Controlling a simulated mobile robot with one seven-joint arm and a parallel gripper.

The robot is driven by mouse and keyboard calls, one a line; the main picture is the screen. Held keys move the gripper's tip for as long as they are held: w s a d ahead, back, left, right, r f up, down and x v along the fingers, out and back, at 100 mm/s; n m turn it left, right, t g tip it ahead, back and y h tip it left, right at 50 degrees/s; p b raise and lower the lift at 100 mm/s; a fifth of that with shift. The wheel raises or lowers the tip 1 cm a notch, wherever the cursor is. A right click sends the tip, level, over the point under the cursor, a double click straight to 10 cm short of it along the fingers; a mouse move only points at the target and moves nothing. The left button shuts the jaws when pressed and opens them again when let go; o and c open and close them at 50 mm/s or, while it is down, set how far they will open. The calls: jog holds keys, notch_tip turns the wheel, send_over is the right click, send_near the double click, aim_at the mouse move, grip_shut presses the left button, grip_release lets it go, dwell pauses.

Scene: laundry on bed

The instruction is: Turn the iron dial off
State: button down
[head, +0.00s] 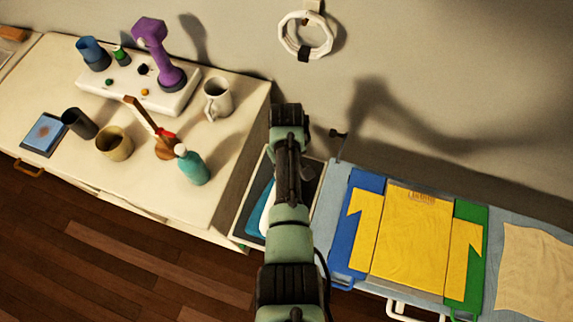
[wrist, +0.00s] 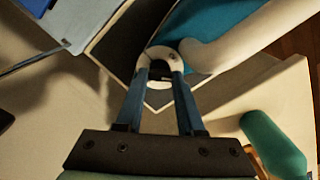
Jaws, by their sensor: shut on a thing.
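The iron (wrist: 240,45) is in the wrist view as a white, rounded body with a long white handle-like part running to the upper right. It lies over a teal surface (wrist: 213,28) on a dark pad. My gripper (wrist: 162,76) has its two blue fingers closed in around a small dark piece, which I take to be the dial (wrist: 160,69), at the iron's rounded white end. The dial's marking cannot be read. In the head view, a white and teal part of the iron (head: 267,208) shows left of my arm, which hides the rest and the fingertips.
A teal bottle (head: 192,166) stands on the cream table at left and shows near the right of the wrist view (wrist: 272,145). A white mug (head: 217,98) stands behind it. A folding board with a yellow shirt (head: 411,235) lies to the right.

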jog(key=n, duration=0.4)
jog(key=shift+w+r+n, duration=0.1)
jog(key=shift+n, duration=2.5)
jog(key=c, duration=0.8)
grip_release()
notch_tip(320, 180, up, 13)
jog(key=shift+b, duration=0.35)
